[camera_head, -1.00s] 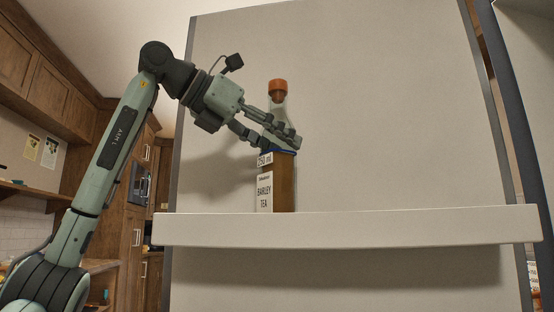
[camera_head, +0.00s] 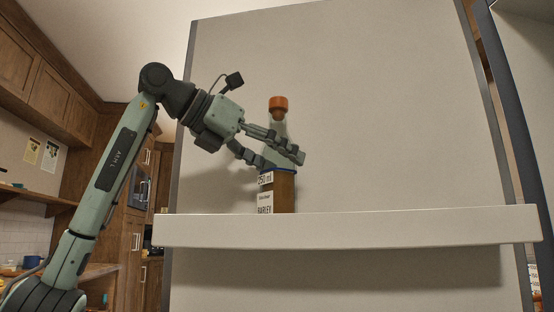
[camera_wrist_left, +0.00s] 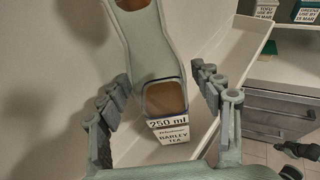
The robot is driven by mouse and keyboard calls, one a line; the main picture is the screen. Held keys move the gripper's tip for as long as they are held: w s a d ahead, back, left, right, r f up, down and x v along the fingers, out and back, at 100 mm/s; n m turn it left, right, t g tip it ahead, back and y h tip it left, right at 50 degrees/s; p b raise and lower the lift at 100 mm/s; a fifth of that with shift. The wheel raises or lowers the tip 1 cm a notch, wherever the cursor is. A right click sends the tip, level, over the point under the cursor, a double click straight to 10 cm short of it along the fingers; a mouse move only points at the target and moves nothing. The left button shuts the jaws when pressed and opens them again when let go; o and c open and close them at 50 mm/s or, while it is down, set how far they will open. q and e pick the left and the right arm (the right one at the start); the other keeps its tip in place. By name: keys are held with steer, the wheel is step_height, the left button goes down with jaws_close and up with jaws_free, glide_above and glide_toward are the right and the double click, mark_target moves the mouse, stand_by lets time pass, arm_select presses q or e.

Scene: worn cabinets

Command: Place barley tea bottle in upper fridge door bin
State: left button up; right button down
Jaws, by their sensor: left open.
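The barley tea bottle (camera_head: 284,190) has an orange cap, a clear neck and a brown body with white "250 ml" and "BARLEY TEA" labels. It stands upright behind the white front wall of the door bin (camera_head: 345,229), which hides its lower part. My left gripper (camera_head: 283,161) is open, its fingers around the bottle's upper body. In the left wrist view the bottle (camera_wrist_left: 166,98) lies between the spread fingers (camera_wrist_left: 163,80), with gaps showing on both sides. The bin (camera_wrist_left: 238,52) runs to the upper right there.
The pale fridge door panel (camera_head: 390,110) rises behind the bin. The bin is clear to the right of the bottle. Wooden cabinets (camera_head: 60,100) stand at the left. A grey drawer unit (camera_wrist_left: 285,100) shows in the wrist view.

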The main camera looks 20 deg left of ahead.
arm_select(q)
steer(key=shift+r, duration=0.2)
steer(key=v, duration=1.2)
arm_select(e)
steer(key=shift+x, duration=0.8)
steer(key=shift+s+a, duration=0.1)
steer(key=shift+a, duration=0.05)
